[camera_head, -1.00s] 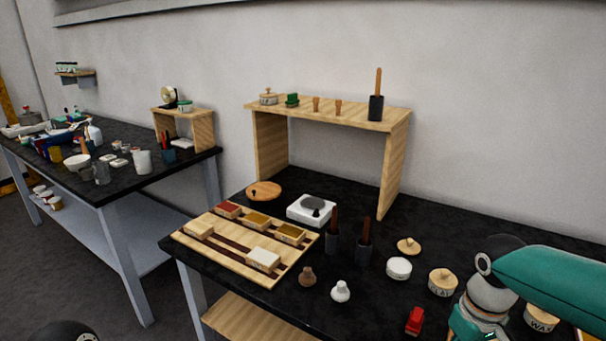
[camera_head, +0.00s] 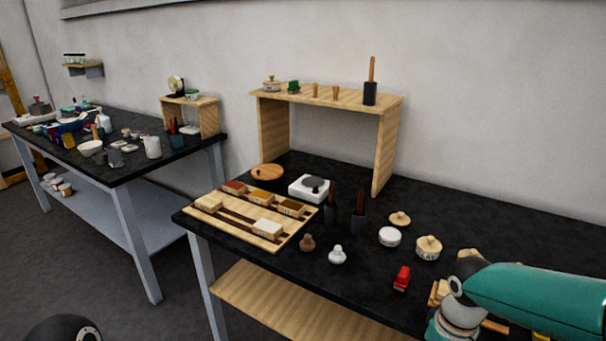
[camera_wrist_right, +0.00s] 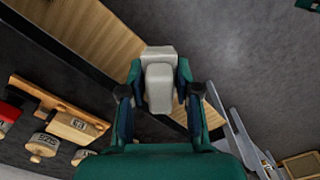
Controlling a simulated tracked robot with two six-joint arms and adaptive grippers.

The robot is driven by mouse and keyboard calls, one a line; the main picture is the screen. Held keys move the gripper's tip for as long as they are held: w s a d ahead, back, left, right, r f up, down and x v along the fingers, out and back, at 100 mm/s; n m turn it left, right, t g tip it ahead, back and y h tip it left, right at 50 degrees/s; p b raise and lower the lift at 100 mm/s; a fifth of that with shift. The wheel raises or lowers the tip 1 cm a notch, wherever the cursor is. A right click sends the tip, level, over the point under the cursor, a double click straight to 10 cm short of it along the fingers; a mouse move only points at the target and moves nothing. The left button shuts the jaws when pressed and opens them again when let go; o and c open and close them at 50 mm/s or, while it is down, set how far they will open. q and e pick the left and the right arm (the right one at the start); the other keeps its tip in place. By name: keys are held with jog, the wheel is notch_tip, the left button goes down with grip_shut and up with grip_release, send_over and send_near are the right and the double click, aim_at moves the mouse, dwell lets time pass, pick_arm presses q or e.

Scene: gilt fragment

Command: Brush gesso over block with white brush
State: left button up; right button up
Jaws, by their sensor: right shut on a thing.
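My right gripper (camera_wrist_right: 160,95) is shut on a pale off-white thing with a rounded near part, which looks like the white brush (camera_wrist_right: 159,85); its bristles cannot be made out. In the head view my right arm comes in at the lower right and its fingers are hidden. A wooden board (camera_head: 233,228) on the black table carries several blocks, including a pale block (camera_head: 268,229) at its front right and another pale block (camera_head: 208,203) at its left. A white-topped pot (camera_head: 389,237), possibly the gesso, stands near a loose wooden lid (camera_head: 400,219). My left gripper is out of view.
A white knob-shaped thing (camera_head: 337,255) and a brown one (camera_head: 307,242) stand before the board. Two dark holders with upright handles (camera_head: 358,222) stand behind them. A lidded jar (camera_head: 428,248) and a red thing (camera_head: 402,278) are near my right arm. A wooden shelf (camera_head: 330,98) stands behind.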

jog(key=w+a+f+m, duration=0.1)
jog(key=w+a+f, duration=0.1)
jog(key=f, duration=0.3)
jog(key=w+a+f+m, duration=0.2)
jog(key=w+a+f, duration=0.1)
jog(key=f, duration=0.2)
jog(key=shift+f, duration=0.4)
jog(key=shift+a, duration=0.1)
